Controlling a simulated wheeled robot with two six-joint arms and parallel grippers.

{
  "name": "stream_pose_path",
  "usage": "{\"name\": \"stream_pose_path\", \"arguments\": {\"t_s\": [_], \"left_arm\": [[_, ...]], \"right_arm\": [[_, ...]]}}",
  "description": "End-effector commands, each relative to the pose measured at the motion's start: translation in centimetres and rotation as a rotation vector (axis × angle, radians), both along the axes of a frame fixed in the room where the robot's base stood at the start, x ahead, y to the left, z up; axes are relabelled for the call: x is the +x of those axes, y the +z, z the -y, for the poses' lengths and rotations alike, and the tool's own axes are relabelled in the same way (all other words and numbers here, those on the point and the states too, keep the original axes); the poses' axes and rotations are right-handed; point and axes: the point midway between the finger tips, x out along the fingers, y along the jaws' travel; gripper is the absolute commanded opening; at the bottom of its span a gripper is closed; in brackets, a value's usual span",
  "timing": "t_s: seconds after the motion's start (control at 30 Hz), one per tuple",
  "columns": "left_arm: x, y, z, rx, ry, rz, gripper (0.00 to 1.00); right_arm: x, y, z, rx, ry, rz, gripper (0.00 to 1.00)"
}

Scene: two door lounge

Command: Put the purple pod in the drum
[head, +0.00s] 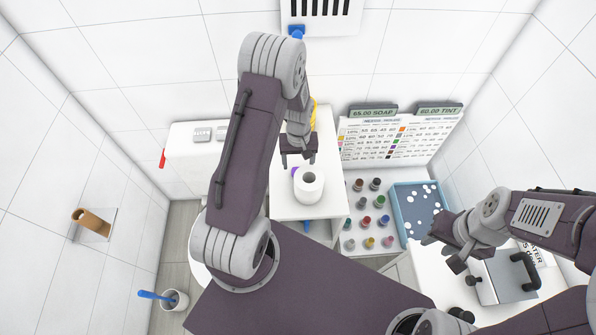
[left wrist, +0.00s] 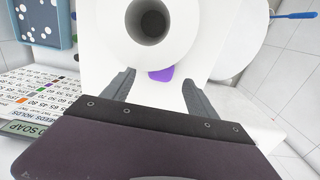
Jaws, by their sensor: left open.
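The purple pod (head: 294,171) lies on a white surface (head: 289,207), partly hidden by a white roll (head: 308,185). In the left wrist view the pod (left wrist: 160,74) shows at the roll's edge, between and beyond my finger tips. My left gripper (head: 298,158) is open and empty, its fingers pointing down just behind the pod and the roll. My right gripper (head: 445,252) is at the right, its fingers apart with nothing between them, near a grey box with a black handle (head: 505,277). I cannot pick out a drum for certain.
The white roll stands close beside the pod, its dark hole facing up. Several small coloured bottles (head: 367,220) and a blue tray with white dots (head: 417,205) stand to the right. A sign board (head: 400,138) rises behind them. A brush holder (head: 174,299) is at lower left.

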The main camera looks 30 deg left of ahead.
Motion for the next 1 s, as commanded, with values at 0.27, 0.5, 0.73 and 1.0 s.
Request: {"name": "stream_pose_path", "arguments": {"t_s": [0.27,0.5,0.73,1.0], "left_arm": [[0.1,-4.0,-0.3,-0.001,0.000,-0.003,0.67],[0.2,-4.1,-0.3,-0.001,0.000,-0.001,0.59],[0.2,-4.1,-0.3,-0.001,0.000,-0.001,0.03],[0.2,-3.8,-0.3,0.001,0.000,0.001,0.00]], "right_arm": [[0.0,1.1,0.0,0.000,0.000,0.000,0.36],[0.0,1.0,0.0,0.000,0.000,0.000,0.36],[0.0,1.0,0.0,0.000,0.000,0.000,0.36],[0.0,1.0,0.0,0.000,0.000,0.000,0.36]]}}
